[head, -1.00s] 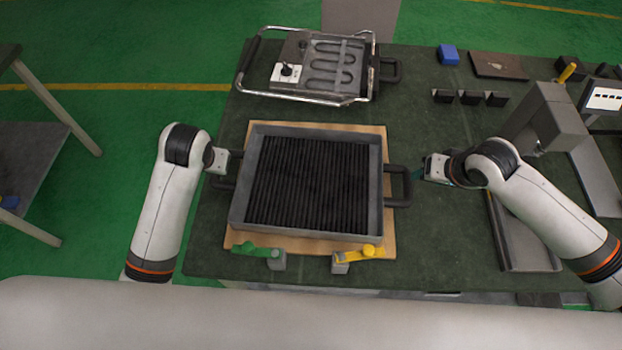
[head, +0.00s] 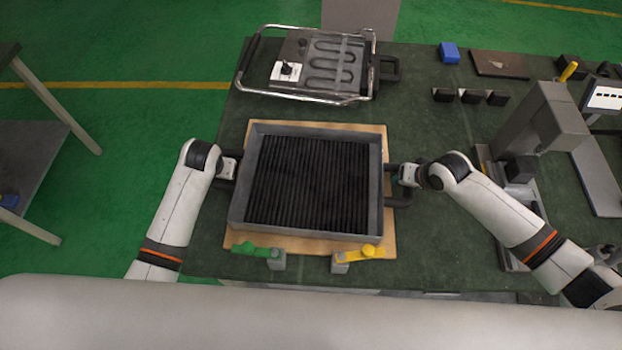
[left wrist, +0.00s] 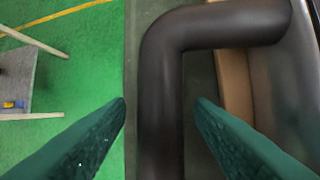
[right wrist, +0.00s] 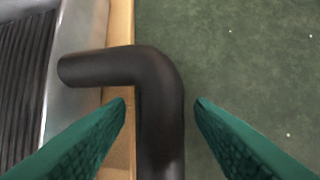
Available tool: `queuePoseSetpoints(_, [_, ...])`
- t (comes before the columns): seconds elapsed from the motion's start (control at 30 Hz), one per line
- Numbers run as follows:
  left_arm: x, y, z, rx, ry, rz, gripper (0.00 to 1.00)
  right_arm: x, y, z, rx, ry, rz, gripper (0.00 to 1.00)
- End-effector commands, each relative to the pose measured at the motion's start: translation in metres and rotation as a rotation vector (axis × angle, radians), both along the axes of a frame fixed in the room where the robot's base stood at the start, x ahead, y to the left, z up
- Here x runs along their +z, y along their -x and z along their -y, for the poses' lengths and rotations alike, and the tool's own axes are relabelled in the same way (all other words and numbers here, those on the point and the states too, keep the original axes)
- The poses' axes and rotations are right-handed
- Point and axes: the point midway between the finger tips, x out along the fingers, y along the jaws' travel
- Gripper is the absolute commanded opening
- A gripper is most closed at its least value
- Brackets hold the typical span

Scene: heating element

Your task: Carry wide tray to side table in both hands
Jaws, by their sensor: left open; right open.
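The wide grey tray (head: 374,190) with a black ribbed inside lies on a tan board on the green-topped bench. It has a dark handle on each side. My left gripper (head: 230,168) is at the left handle. In the left wrist view, its open green fingers (left wrist: 160,105) stand on either side of the handle bar (left wrist: 163,90). My right gripper (head: 402,175) is at the right handle. In the right wrist view, its open fingers (right wrist: 160,105) stand on either side of that bar (right wrist: 160,100). The side table (head: 32,155) is at the far left, partly out of view.
A hotplate unit with a metal frame (head: 318,62) lies behind the tray. A green clamp (head: 255,249) and a yellow clamp (head: 360,253) stand at the tan board's (head: 388,235) front edge. A grey machine (head: 550,120) stands at the right. Green floor separates bench and side table.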

Motion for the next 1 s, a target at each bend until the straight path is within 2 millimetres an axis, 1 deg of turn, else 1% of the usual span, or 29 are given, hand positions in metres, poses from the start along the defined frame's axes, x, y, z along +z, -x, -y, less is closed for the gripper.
queuePoseSetpoints(0.13, [0.0002, 0.0000, 0.0001, 0.000, 0.000, 0.000, 0.49, 0.0001, 0.0000, 0.0000, 0.000, 0.000, 0.000, 0.49])
queuePoseSetpoints(0.17, [0.0002, 0.0000, 0.0001, 0.000, 0.000, 0.000, 0.45, 0.0001, 0.0000, 0.0000, 0.000, 0.000, 0.000, 0.45])
queuePoseSetpoints(0.2, [0.0002, 0.0000, 0.0001, 0.000, 0.000, 0.000, 0.39, 0.0002, 0.0001, 0.0000, 0.000, 0.000, 0.000, 0.39])
queuePoseSetpoints(0.43, [0.0003, 0.0001, 0.0001, 0.000, 0.000, 0.000, 0.01, 0.0002, 0.0002, 0.0001, -0.001, 0.000, 0.000, 0.01])
queuePoseSetpoints(0.47, [0.0003, 0.0001, 0.0000, 0.000, 0.000, 0.000, 0.00, 0.0002, 0.0003, 0.0001, -0.001, 0.000, -0.001, 0.00])
queuePoseSetpoints(0.8, [0.0003, 0.0002, 0.0001, 0.000, 0.000, 0.000, 0.00, 0.0003, 0.0003, 0.0000, -0.001, 0.000, -0.001, 0.00])
queuePoseSetpoints(0.83, [0.0055, -0.0029, -0.0002, 0.000, -0.001, 0.011, 0.00, 0.0056, -0.0031, -0.0009, -0.001, -0.006, 0.010, 0.00])
queuePoseSetpoints(1.0, [0.0074, -0.0028, -0.0002, 0.000, -0.001, 0.011, 0.00, 0.0075, -0.0029, -0.0009, -0.001, -0.005, 0.009, 0.00])
